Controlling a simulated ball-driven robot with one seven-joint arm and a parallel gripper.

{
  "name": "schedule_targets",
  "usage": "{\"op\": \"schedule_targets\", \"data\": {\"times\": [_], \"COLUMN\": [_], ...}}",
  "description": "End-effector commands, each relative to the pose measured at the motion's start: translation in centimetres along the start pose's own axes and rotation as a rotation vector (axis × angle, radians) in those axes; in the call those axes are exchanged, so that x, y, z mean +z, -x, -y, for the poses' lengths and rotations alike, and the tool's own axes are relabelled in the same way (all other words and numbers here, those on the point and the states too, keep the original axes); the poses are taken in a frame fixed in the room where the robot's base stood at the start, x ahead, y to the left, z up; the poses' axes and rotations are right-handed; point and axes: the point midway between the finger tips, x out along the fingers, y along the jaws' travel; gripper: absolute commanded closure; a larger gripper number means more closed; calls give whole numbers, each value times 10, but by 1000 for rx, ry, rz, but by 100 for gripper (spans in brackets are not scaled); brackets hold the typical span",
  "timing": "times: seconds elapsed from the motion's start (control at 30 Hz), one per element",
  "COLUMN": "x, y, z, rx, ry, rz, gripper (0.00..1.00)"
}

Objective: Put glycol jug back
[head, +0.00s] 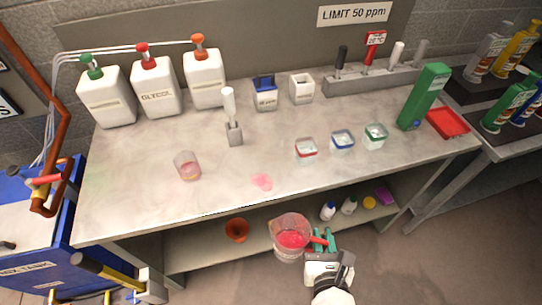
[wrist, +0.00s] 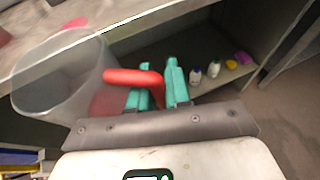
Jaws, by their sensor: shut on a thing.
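A clear jug (head: 290,226) with pinkish-red liquid in it and a red handle is in front of the bench's front edge in the head view. In the wrist view the jug (wrist: 55,85) is at the left and its red handle (wrist: 128,76) reaches in between my teal fingers. My gripper (head: 322,240), also in the wrist view (wrist: 158,85), is shut on the handle and holds the jug clear of the bench. A white container labelled GLYCOL (head: 156,97) with a red cap stands at the back left of the bench top.
The grey bench top (head: 235,175) has a pink spill (head: 262,181) near its front and a clear cup (head: 187,165). Three small coloured-rim tubs stand at the right. The lower shelf (head: 195,254) holds an orange funnel (head: 237,229) and small bottles. A blue tank (head: 30,240) is at the left.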

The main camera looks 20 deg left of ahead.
Motion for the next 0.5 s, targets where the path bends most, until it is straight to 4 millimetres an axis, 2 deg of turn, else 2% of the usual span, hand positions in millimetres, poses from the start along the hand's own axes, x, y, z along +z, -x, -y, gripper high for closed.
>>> {"op": "schedule_targets", "data": {"times": [0.03,0.2,0.3,0.5], "x": [-9,-34,-47,-62], "y": [-1,0,2,4], "z": [24,83,111,144], "rx": [-36,-120,-161,-208], "ry": [-12,-44,-63,-89], "rz": [-4,-13,-20,-29], "gripper": [100,100,100,100]}}
